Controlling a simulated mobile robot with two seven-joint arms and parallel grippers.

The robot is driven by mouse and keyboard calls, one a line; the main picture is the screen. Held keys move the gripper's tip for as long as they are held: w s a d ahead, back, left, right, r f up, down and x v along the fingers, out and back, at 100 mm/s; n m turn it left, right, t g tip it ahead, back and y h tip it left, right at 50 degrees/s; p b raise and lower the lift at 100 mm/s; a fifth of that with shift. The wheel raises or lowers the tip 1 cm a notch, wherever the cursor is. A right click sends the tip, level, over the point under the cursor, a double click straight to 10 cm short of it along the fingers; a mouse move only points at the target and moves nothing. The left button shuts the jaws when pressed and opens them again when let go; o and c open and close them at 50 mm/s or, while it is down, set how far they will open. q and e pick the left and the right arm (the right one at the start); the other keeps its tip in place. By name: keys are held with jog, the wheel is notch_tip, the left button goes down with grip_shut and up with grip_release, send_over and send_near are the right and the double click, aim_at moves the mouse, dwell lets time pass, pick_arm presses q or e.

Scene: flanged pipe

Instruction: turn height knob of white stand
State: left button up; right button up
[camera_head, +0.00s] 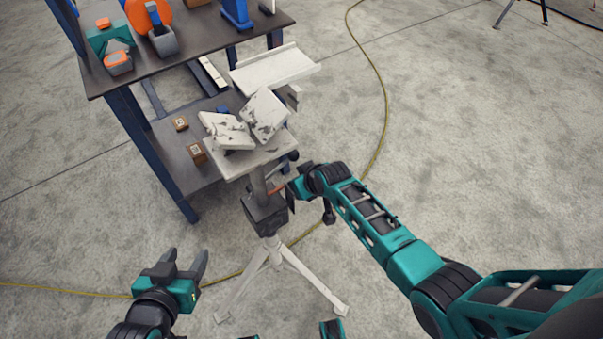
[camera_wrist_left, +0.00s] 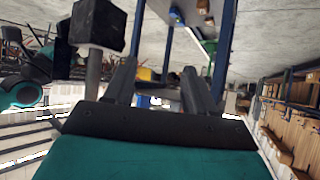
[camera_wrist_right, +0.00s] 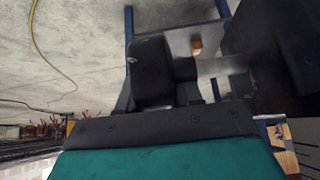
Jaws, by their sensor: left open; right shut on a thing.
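The white stand has white tripod legs (camera_head: 255,280), a dark block (camera_head: 264,212) on its column and a white top plate (camera_head: 236,163). My right gripper (camera_head: 288,188) is beside the column, just right of the dark block. In the right wrist view it is shut on a dark knob (camera_wrist_right: 152,62), whose pale shaft (camera_wrist_right: 222,66) runs to the dark block (camera_wrist_right: 268,50). My left gripper (camera_head: 188,262) is open and empty, left of the stand and apart from it. In the left wrist view the dark block (camera_wrist_left: 97,26) shows beyond its fingers.
Two pale, speckled flanged pieces (camera_head: 264,115) rest on the stand's top. A shelf table (camera_head: 190,45) with tools stands behind left, and another white plate (camera_head: 275,68) stands behind the stand. A yellow cable (camera_head: 383,100) crosses the floor. The floor to the right is open.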

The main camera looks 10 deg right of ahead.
jog(key=shift+g, duration=0.3)
jog(key=shift+f, duration=0.1)
jog(key=o, duration=1)
jog(key=shift+c, duration=0.2)
jog(key=shift+p, duration=0.3)
jog(key=shift+s+d+r, duration=0.1)
jog(key=shift+s+r, duration=0.05)
jog(key=shift+r, duration=0.25)
jog(key=p+v, duration=0.5)
jog(key=v, duration=0.7)
